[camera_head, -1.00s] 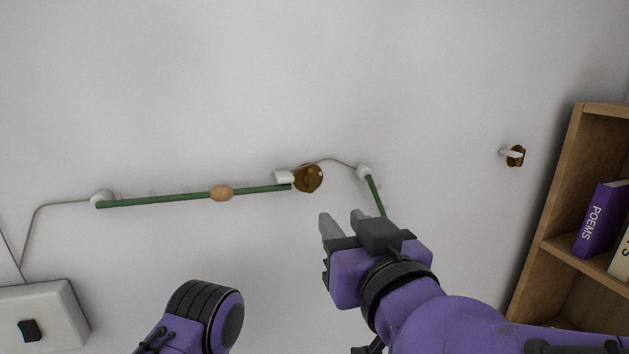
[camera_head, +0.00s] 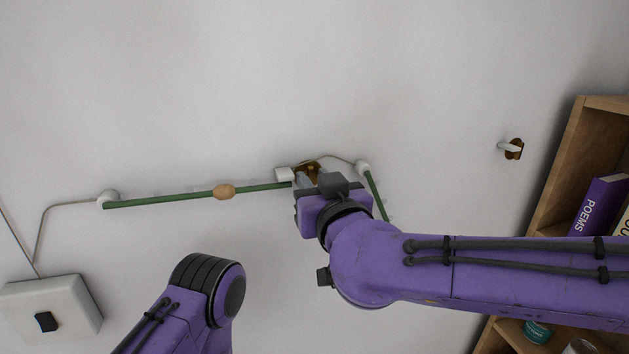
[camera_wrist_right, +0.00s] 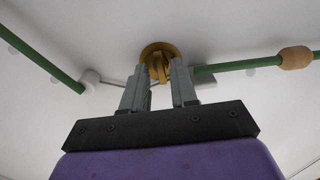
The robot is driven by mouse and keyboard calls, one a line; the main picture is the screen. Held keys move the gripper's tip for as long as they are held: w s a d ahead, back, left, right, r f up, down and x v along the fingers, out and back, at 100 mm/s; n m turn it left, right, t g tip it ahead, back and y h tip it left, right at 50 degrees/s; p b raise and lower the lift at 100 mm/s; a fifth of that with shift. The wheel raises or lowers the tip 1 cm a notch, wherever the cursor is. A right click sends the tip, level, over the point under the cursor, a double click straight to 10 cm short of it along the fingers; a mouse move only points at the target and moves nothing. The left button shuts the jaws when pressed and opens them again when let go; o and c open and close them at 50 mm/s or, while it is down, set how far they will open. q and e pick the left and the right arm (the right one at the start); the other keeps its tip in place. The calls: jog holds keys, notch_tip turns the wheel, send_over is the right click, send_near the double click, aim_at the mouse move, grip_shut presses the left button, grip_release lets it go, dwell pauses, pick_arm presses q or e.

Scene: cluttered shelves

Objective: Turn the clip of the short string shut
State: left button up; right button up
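A round brass clip (camera_head: 314,166) with a raised turning piece sits on the white wall, beside a small white block (camera_head: 284,174). It also shows in the right wrist view (camera_wrist_right: 158,52). A green length (camera_head: 165,196) with an orange-tan bead (camera_head: 224,191) ends at the block; another green length (camera_head: 376,193) runs down from a white round mount (camera_head: 363,168). My right gripper (camera_head: 312,178) is at the brass clip. In the right wrist view its fingers (camera_wrist_right: 158,76) are apart, one to each side of the raised piece; contact cannot be told. My left gripper is out of view.
A second brass clip (camera_head: 514,149) with a white piece is farther right on the wall. A wooden shelf (camera_head: 560,180) with books (camera_head: 597,207) stands at the right. A white box with a black switch (camera_head: 46,321) is at the lower left. The upper wall is bare.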

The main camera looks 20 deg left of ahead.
grip_shut()
jog(key=shift+m, duration=0.3)
jog(key=m+b, duration=0.1)
jog(key=m, duration=0.4)
jog(key=shift+f+m, duration=0.1)
jog(key=shift+m, duration=0.2)
jog(key=m+b, duration=0.1)
jog(key=m, duration=0.3)
jog(key=shift+b, duration=0.4)
jog(key=shift+m+b, duration=0.8)
jog(key=shift+m, duration=1.7)
